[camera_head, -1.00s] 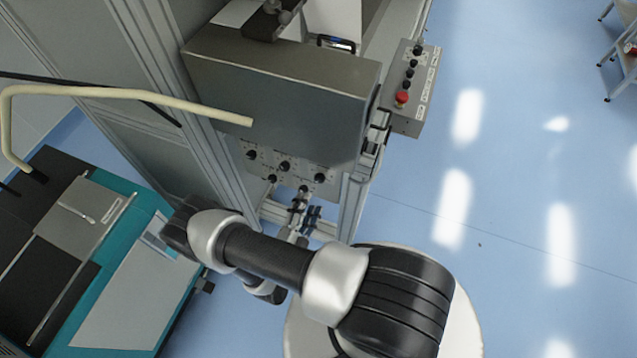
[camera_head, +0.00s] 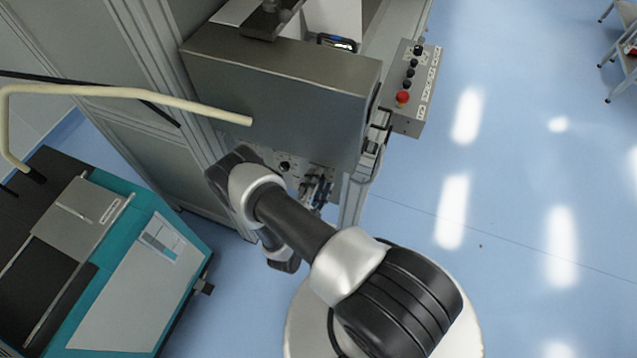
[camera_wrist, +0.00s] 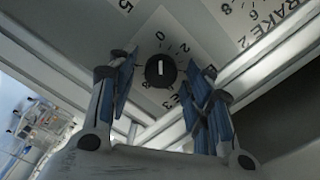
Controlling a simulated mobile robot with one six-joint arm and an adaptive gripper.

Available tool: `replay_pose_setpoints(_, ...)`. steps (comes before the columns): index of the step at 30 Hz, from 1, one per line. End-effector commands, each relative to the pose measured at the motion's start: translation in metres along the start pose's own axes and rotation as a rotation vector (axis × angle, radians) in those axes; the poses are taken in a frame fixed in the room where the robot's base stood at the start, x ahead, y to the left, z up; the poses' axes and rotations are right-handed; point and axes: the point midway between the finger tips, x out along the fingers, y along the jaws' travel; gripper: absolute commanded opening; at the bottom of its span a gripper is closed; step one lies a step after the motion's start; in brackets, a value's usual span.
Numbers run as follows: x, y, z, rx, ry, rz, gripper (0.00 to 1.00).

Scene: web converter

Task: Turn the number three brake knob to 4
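In the wrist view, a round black knob (camera_wrist: 160,71) with a white pointer mark sits on a light dial plate. Its mark lies along the picture's vertical, in line with the 0 above it. A 2 is right of the 0. A partly hidden label ending in "E 3" is below the knob. My gripper (camera_wrist: 164,82) is open, its blue-padded fingers on the left and right of the knob, with gaps to it.
A neighbouring dial plate labelled BRAKE 2 (camera_wrist: 275,28) is at the upper right of the wrist view. The grey housing (camera_head: 275,95) overhangs the knob panel. A control box with a red button (camera_head: 403,97) is at its right. A teal cabinet (camera_head: 130,270) stands at the left.

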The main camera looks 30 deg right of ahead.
Motion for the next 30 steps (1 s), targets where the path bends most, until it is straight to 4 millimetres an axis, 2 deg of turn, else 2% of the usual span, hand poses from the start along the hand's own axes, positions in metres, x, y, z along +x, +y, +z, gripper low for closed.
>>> replay_pose_setpoints(2,-0.0001,0.0,0.0001,0.0,0.0,0.0,0.39)
replay_pose_setpoints(18,-0.0003,0.0001,0.0,0.0,0.0,0.0,0.03)
replay_pose_setpoints(30,-0.0003,0.0012,0.0004,0.077,0.0,0.001,0.03)
